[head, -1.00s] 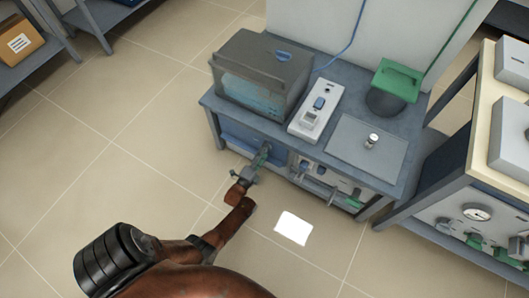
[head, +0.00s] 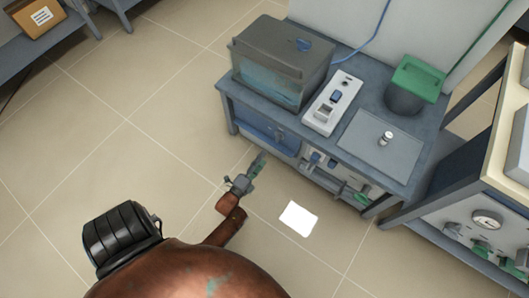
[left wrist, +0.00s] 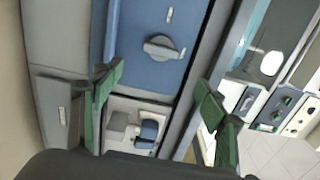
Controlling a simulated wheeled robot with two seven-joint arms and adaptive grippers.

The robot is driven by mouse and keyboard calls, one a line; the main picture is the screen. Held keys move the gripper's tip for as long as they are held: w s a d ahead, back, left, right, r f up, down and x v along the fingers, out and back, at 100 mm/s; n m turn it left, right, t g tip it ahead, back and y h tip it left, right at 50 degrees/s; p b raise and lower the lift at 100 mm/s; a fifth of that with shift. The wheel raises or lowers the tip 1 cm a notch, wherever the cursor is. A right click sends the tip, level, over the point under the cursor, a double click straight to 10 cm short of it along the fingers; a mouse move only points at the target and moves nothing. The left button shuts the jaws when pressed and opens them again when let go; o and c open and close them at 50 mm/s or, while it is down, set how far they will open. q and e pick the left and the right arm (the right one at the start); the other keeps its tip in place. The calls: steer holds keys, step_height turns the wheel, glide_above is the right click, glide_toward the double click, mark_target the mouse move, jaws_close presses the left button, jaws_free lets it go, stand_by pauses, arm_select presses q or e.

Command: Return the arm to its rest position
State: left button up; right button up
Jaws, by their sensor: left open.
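My left gripper (head: 256,167) is in front of the lower front of the grey bench, apart from it, with the copper-coloured arm behind it. In the left wrist view its two green fingers (left wrist: 158,105) are spread apart with nothing between them. Beyond the fingers is a blue panel (left wrist: 150,45) with a grey knob (left wrist: 163,48). The same blue panel shows on the bench front in the head view (head: 262,132). My right gripper is not in view.
The bench (head: 365,178) carries a grey tank (head: 283,62), a white device (head: 333,103) and a green-topped pot (head: 417,80). A second bench (head: 510,160) with gauges stands at right. A white square (head: 299,218) lies on the floor.

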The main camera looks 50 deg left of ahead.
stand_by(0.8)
